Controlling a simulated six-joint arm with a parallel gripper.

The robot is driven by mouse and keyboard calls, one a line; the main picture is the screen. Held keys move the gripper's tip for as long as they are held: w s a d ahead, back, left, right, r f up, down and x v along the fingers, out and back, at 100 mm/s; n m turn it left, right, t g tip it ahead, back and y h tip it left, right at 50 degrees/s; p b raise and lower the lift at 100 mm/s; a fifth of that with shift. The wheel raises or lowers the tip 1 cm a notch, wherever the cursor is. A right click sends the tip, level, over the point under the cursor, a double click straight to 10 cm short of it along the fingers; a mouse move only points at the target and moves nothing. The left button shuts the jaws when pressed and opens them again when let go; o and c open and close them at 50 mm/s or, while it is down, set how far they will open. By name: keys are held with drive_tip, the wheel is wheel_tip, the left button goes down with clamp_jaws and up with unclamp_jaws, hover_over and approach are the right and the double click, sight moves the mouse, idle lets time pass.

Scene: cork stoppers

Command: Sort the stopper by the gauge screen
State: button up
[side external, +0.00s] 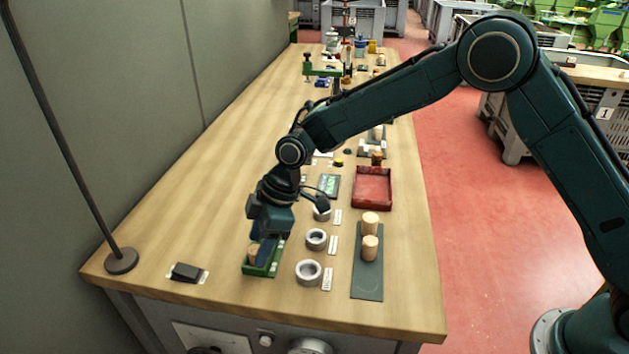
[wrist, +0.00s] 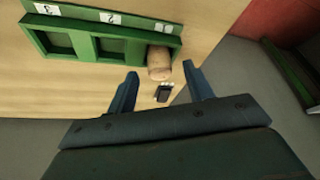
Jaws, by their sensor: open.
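A green tray (side external: 262,268) with numbered compartments stands near the table's front; the wrist view shows the tray (wrist: 92,45) with labels 3 and 2 and a third label partly cut by glare. A cork stopper (wrist: 159,62) is in the end compartment, right of the one labelled 2. The stopper (side external: 254,251) is partly hidden in the side view. My gripper (wrist: 160,72) is open, its fingers apart on either side of the stopper's near end. In the side view my gripper (side external: 264,245) is low over the tray. The gauge screen (side external: 329,184) shows green digits too small to read.
Two corks (side external: 370,247) stand on a dark mat (side external: 367,284). Pale rings (side external: 308,272) with labels stand between mat and tray. A red tray (side external: 373,203) lies behind the mat. A small black block (side external: 186,271) sits front left.

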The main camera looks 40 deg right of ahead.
drive_tip(key=v, duration=1.2)
drive_tip(key=shift+r, duration=0.15)
drive_tip(key=s+d+r+m+t+h, duration=0.2)
drive_tip(key=s+d+r+m, duration=0.4)
drive_tip(key=s+d+r, duration=0.7)
drive_tip(key=s+d+f+m+t+h, duration=0.1)
drive_tip(key=s+d+m, duration=0.3)
drive_tip(key=s, duration=0.4)
drive_tip(key=s+d+f+m+t+h, duration=0.1)
drive_tip(key=s+d+f+m, duration=0.1)
drive_tip(key=s+d+m, duration=0.2)
drive_tip(key=s+d, duration=0.3)
drive_tip(key=s, duration=0.2)
drive_tip(key=shift+s+d+f, duration=0.15)
drive_tip(key=shift+s, duration=0.1)
